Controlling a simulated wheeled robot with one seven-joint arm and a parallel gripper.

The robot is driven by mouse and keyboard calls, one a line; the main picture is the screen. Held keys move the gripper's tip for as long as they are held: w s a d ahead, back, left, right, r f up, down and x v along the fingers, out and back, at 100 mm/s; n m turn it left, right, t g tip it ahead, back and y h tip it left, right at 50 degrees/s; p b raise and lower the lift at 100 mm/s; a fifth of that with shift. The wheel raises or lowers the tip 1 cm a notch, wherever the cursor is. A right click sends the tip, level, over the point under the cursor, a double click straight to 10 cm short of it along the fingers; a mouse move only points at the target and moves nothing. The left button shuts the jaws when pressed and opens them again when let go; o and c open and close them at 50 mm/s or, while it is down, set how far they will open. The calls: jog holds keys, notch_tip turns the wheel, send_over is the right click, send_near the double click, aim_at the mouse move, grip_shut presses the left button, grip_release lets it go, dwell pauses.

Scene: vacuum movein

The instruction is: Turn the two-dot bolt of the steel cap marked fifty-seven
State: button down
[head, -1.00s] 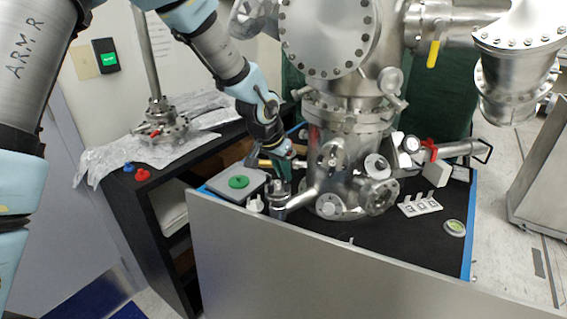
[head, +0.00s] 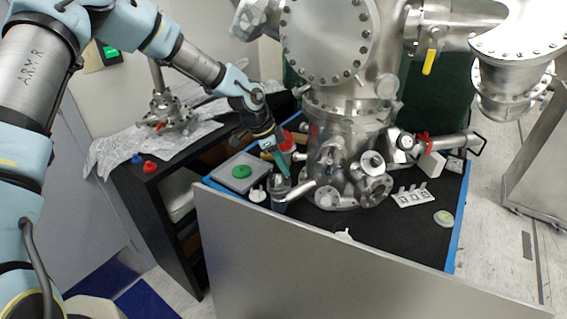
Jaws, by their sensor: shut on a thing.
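My gripper (head: 283,168) is at the left side of the steel chamber (head: 345,120), pointing down just above a short upright steel port (head: 279,187). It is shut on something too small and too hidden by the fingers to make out. Several round steel caps and flanges sit on the chamber's lower part, among them one at the front (head: 329,196) and one at the right (head: 375,190). No number fifty-seven and no bolt dots are legible, so I cannot tell which cap is the marked one.
White numbered holders (head: 413,195) and a round disc (head: 443,218) lie at the right. A grey panel (head: 350,265) borders the front.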

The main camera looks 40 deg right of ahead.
jog(key=shift+m, duration=0.6)
jog(key=shift+y, duration=0.3)
jog(key=c, duration=0.8)
grip_release()
jog(key=shift+c, duration=0.2)
jog(key=b+v, duration=0.3)
jog(key=v, duration=0.7)
jog(key=shift+w+r+b, duration=0.25)
jog(key=shift+r+b, duration=0.1)
jog(key=shift+a+f, duration=0.1)
jog(key=shift+a, duration=0.05)
